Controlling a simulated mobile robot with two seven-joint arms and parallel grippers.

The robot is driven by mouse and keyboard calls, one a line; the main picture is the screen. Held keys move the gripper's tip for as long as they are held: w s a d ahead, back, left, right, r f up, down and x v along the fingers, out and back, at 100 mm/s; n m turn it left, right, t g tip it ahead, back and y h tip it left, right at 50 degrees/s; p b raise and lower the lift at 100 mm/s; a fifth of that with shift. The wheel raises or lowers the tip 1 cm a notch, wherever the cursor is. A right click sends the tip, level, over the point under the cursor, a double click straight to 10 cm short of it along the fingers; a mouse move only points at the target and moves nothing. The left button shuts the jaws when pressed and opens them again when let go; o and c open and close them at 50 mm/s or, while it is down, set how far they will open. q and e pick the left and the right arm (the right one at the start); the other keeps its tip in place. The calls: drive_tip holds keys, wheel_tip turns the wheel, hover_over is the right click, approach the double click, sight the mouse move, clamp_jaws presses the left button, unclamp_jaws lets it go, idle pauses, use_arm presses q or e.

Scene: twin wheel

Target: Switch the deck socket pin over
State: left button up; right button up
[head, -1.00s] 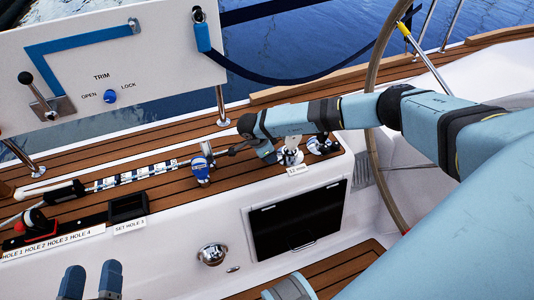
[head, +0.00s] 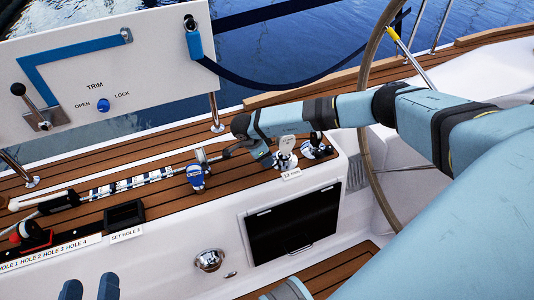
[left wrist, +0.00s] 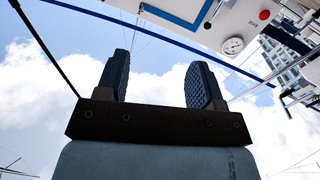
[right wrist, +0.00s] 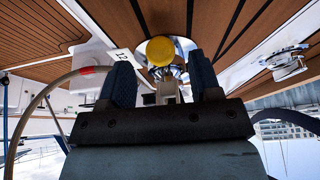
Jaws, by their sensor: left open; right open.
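A yellow ball knob (right wrist: 160,50) shows between the fingers of my right gripper (right wrist: 160,62) in the right wrist view, above metal fittings. The fingers stand apart on both sides of it; I cannot tell how far the knob is from them. In the head view my right arm reaches to deck fittings (head: 286,158) behind a "12 mm" label (head: 291,174); its own links partly hide that spot. I cannot make out the pin in its socket. My left gripper (head: 89,284) is open and empty at the bottom left; the left wrist view shows sky between its fingers.
A blue-and-silver deck fitting (head: 196,177) stands left of my right wrist. A white trim panel (head: 95,60) with a lever stands behind the teak deck. A strip with hole labels (head: 50,250) lies at left. The steering wheel (head: 364,130) is beside my right arm.

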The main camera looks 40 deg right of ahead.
drive_tip(key=v, duration=0.3)
drive_tip(key=shift+d, duration=0.1)
use_arm(q)
wheel_tip(320, 180, down, 6)
drive_tip(key=s+a+g+y+p, duration=0.1)
drive_tip(key=a+g+y+p, duration=0.1)
drive_tip(key=shift+s+a+g, duration=0.2)
drive_tip(key=shift+s+g, duration=0.05)
drive_tip(key=shift+g, duration=0.05)
use_arm(e)
drive_tip(key=v, duration=0.8)
drive_tip(key=shift+f, duration=0.1)
